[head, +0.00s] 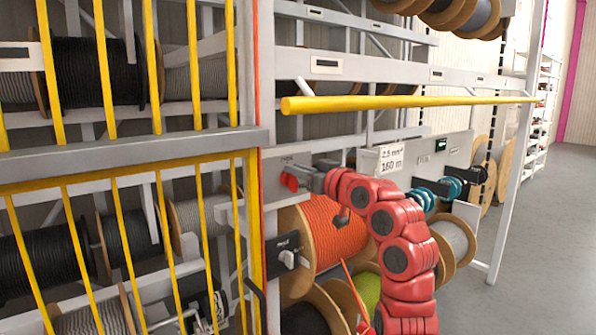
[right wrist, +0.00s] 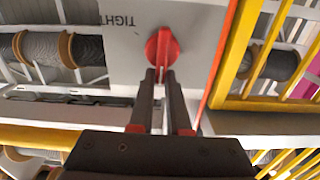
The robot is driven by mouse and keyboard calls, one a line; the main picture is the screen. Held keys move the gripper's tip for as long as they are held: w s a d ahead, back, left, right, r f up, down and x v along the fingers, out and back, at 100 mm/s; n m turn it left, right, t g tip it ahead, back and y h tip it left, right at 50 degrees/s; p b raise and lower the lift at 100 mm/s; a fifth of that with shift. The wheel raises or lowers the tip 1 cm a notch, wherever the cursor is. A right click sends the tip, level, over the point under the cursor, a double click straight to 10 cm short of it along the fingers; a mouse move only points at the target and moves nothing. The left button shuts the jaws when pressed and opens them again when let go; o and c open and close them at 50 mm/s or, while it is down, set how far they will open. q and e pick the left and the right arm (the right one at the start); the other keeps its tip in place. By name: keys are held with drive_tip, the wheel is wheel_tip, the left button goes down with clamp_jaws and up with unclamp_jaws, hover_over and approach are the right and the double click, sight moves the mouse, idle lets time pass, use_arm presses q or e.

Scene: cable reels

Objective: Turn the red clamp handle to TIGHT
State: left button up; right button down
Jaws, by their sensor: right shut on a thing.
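The red clamp handle (right wrist: 162,47) sits on a grey panel (right wrist: 195,18) in the right wrist view. The word TIGHT shows on the panel beside the handle, upside down in this view. In the head view the handle (head: 290,180) shows at the panel's left part, by my gripper. My right gripper (right wrist: 160,76) is shut on the handle's near end, its two dark fingers close together. In the head view my red right arm reaches in from the lower right to the panel. My left gripper is not in view.
A yellow bar (head: 400,102) runs across above my right arm. A yellow barred gate (head: 120,150) stands at the left. An orange cable reel (head: 325,235) lies below the panel, close to my arm. Open floor (head: 545,250) lies at the right.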

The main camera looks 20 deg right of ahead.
drive_tip(key=shift+d+f+m, duration=0.1)
drive_tip(key=shift+f+m, duration=0.05)
drive_tip(key=shift+m, duration=0.25)
drive_tip(key=f+m+p, duration=0.1)
drive_tip(key=m+p, duration=0.1)
drive_tip(key=m, duration=0.5)
drive_tip(key=d+f+m+p, duration=0.1)
drive_tip(key=m, duration=0.7)
drive_tip(key=d+f+m+p, duration=0.1)
drive_tip(key=f+m+p, duration=0.1)
drive_tip(key=m, duration=0.6)
drive_tip(key=shift+w+p, duration=0.35)
drive_tip(key=shift+w, duration=0.05)
idle(0.4)
